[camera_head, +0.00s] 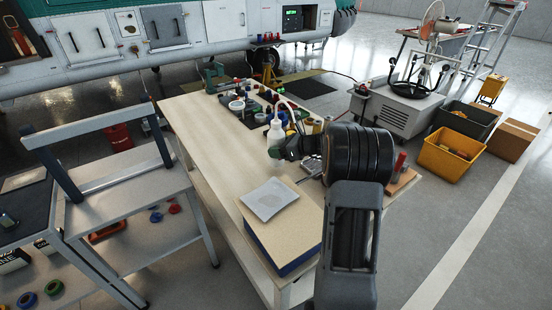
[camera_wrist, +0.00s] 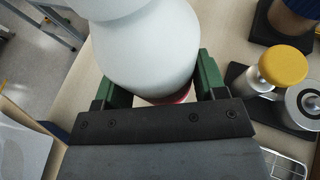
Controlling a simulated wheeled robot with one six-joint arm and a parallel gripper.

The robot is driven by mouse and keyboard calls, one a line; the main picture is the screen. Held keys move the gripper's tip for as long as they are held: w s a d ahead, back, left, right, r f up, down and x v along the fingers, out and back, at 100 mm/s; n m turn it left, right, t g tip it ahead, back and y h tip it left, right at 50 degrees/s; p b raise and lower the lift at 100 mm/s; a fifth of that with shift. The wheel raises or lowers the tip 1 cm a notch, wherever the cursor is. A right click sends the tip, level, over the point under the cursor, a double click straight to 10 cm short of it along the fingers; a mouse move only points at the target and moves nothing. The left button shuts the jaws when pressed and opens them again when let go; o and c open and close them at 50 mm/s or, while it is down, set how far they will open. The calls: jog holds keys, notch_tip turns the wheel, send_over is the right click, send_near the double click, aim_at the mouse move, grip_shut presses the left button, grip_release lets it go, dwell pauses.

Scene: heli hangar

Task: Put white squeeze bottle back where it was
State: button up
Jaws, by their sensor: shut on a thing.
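The white squeeze bottle (camera_head: 276,133) is upright at my gripper, over the long wooden workbench (camera_head: 198,125). In the wrist view the bottle (camera_wrist: 148,50) fills the top middle, between the two green fingers of my gripper (camera_wrist: 155,85). My gripper is shut on it. A red rim or patch shows under the bottle in the wrist view. I cannot tell whether the bottle touches the bench. In the head view my dark arm hides part of the bench to the right of the bottle.
Several jars, cups and small tools crowd the bench behind the bottle. A yellow-capped jar (camera_wrist: 283,68) stands close on the right in the wrist view. The bench's left side is clear.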

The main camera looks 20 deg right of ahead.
jog(key=shift+w+a+f, duration=0.1)
jog(key=shift+a+f, duration=0.1)
jog(key=shift+f, duration=0.05)
jog(key=shift+w+a+f+b, duration=0.1)
jog(key=shift+f+b, duration=0.1)
jog(key=shift+f, duration=0.7)
jog(key=shift+w+a+f+b, duration=0.1)
jog(key=shift+f+b, duration=0.1)
jog(key=shift+f, duration=0.65)
jog(key=shift+f, duration=0.15)
jog(key=o, duration=0.7)
jog(key=shift+s, duration=0.1)
jog(key=shift+s+d+r, duration=0.2)
jog(key=shift+r, duration=0.1)
jog(key=p+v, duration=0.1)
jog(key=v, duration=1)
jog(key=shift+s+d, duration=0.15)
jog(key=shift+s, duration=0.05)
jog(key=shift+r, duration=0.1)
